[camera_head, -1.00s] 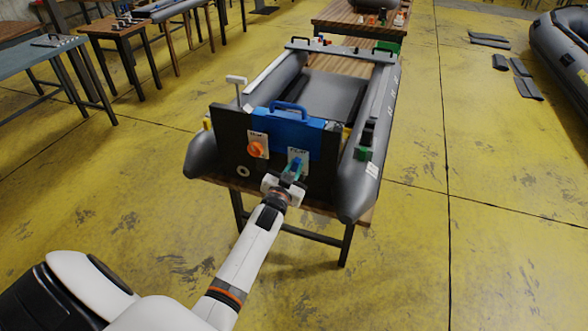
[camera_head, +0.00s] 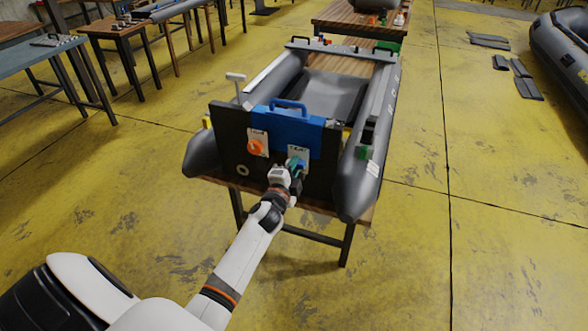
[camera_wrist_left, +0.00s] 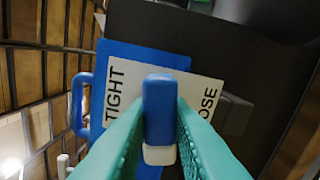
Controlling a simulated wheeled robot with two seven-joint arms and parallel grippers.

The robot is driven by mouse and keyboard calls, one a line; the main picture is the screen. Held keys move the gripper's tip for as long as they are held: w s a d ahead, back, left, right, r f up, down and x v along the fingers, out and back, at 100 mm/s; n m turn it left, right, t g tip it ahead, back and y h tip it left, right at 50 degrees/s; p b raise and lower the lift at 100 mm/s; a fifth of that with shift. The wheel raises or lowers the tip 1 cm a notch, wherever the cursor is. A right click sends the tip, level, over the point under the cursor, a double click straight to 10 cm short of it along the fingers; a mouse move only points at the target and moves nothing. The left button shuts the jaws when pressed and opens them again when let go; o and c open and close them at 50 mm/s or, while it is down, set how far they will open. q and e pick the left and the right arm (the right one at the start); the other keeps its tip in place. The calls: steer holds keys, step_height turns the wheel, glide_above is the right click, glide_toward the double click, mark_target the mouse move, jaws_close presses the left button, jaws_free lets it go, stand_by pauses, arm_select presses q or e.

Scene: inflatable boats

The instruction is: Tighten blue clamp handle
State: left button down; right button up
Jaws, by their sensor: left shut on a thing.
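The blue clamp handle (camera_wrist_left: 159,105) stands out from a white label with the words TIGHT and, partly hidden, OOSE. In the left wrist view my left gripper's green fingers (camera_wrist_left: 160,135) are closed on both sides of the handle. In the head view my left gripper (camera_head: 294,170) is at the label on the black transom board (camera_head: 228,140) of the grey inflatable boat. The handle is mostly hidden there by the gripper. A blue box with a carrying handle (camera_head: 283,127) hangs on the board beside the label. My right gripper is not in view.
An orange knob (camera_head: 255,147) on its own label is left of the clamp. The boat's grey tubes (camera_head: 359,185) flank the board, on a wooden table. Yellow floor (camera_head: 430,260) is open to the right. Other tables stand at the back left.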

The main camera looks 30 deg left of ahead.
arm_select(q)
steer(key=m, duration=0.3)
